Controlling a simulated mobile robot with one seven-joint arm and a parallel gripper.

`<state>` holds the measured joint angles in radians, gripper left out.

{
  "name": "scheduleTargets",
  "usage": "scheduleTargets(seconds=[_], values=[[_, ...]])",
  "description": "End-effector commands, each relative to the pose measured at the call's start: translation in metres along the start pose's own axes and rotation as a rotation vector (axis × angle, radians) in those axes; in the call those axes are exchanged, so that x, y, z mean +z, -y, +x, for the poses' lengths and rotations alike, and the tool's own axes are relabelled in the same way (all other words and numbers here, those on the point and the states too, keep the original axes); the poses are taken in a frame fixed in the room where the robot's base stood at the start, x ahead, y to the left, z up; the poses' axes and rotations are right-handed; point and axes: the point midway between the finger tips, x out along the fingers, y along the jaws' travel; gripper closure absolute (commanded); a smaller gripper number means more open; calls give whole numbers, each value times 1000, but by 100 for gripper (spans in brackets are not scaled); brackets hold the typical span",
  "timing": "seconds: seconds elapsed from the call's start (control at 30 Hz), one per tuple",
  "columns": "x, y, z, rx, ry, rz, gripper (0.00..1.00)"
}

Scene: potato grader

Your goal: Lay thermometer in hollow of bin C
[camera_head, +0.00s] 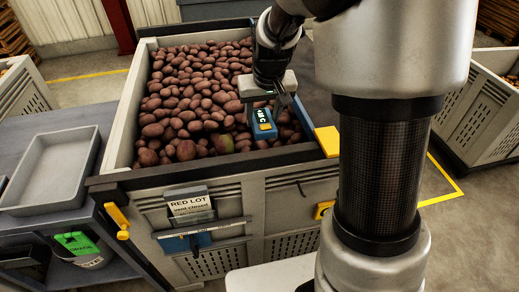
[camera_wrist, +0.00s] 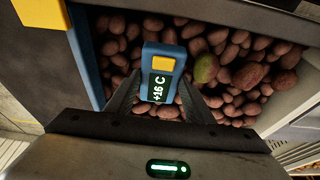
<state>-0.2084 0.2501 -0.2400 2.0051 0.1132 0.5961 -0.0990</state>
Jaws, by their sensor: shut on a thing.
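The thermometer (camera_head: 264,124) is a small blue block with a yellow patch and a lit display. In the wrist view the thermometer (camera_wrist: 160,72) reads +16 C and sits between the two fingers of my gripper (camera_wrist: 160,98). My gripper (camera_head: 266,108) is shut on it, over the potatoes in the head view. The large grey bin (camera_head: 290,185) is full of red potatoes (camera_head: 187,95) and bears a "RED LOT" sign (camera_head: 187,204). I cannot read a letter C on it or make out a hollow. Whether the thermometer touches the potatoes is unclear.
A yellow block (camera_head: 327,141) sits at the bin's right front corner. A grey tray (camera_head: 47,170) lies on the bench at left. Another bin (camera_head: 487,112) stands at far right.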

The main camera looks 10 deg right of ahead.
Motion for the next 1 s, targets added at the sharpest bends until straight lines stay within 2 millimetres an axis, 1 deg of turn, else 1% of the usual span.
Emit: scheduleTargets(seconds=[0.03,0.2,0.3,0.53,0.7,0.77,1.0], values=[[3,0,10,0,1,-1,77],[13,0,41,0,3,0,77],[17,0,56,0,2,0,77],[23,0,73,0,1,-2,77],[30,0,97,0,1,0,77],[31,0,100,0,0,-1,77],[30,0,100,0,-2,-1,77]])
